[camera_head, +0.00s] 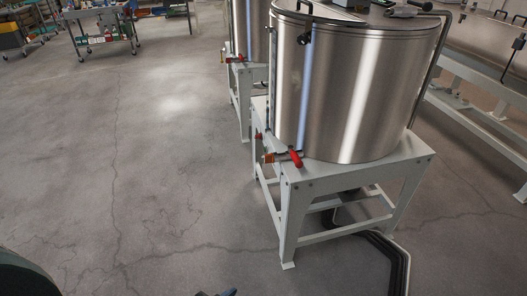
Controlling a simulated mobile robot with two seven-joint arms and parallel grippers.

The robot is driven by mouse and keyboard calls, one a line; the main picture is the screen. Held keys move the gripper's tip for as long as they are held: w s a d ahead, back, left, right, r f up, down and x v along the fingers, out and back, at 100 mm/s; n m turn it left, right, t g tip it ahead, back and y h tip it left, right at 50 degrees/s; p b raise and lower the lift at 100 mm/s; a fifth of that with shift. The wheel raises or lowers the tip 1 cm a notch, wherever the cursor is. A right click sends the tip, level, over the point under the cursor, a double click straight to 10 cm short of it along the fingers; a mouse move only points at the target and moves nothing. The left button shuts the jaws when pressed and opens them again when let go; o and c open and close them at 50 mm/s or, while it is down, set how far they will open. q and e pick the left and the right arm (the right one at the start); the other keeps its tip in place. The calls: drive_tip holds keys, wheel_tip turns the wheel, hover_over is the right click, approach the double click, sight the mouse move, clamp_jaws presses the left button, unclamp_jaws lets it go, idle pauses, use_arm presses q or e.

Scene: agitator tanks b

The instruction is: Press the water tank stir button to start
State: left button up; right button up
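A large shiny steel tank (335,85) stands right of centre on a pale grey metal stand (360,182). A red-handled valve (296,158) sits low on its front left. A grey box (352,4) on the tank lid is cut by the top edge. I cannot make out a stir button, nor tell which tank is the water tank. A second steel tank (250,28) stands behind to the left. Neither gripper can be made out. A small dark and blue piece shows at the bottom edge, too little to identify.
Black cables or hoses (388,258) run along the floor from under the stand. Another steel vessel (490,48) on a frame stands at the right. A wheeled cart (103,35) is at the back left. The cracked concrete floor (160,150) left of the tanks is clear.

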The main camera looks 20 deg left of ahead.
use_arm(q)
clamp_jaws()
idle(1.4)
